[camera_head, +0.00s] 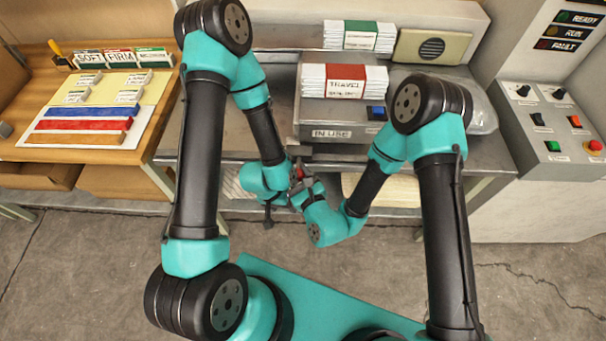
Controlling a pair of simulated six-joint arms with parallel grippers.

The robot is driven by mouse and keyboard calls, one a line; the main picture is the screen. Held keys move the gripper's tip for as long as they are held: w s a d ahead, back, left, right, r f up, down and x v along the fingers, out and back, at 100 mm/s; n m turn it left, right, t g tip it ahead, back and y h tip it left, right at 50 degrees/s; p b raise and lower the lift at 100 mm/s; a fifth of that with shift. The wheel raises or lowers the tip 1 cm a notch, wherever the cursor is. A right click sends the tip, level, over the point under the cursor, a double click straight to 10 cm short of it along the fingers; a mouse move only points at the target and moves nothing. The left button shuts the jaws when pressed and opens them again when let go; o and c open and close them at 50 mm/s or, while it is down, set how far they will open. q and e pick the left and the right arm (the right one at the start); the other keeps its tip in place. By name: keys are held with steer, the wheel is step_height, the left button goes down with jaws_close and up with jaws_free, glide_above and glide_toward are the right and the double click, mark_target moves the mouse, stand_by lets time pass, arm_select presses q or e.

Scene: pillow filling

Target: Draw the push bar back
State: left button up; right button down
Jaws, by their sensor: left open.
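I cannot make out a push bar for certain; my arms cover part of the machine front. A grey metal unit (340,133) labelled IN USE stands at the middle of the steel bench, with a blue button (376,113) on it. My left gripper (301,177) is open just in front of the bench edge, below and left of that unit, with a small red spot at its jaws. My right arm's wrist (325,224) is folded in close beside it. The right gripper's fingers are crowded with the left one, so their state is unclear.
A white stack (343,81) with a red TRAVEL label lies on the unit; a green-labelled stack (358,36) lies behind. A grey control panel (552,120) with buttons stands right. A wooden bench (60,120) with cards and coloured strips stands left.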

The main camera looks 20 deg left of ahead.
steer(key=c, duration=0.6)
jaws_free()
steer(key=shift+v, duration=3.75)
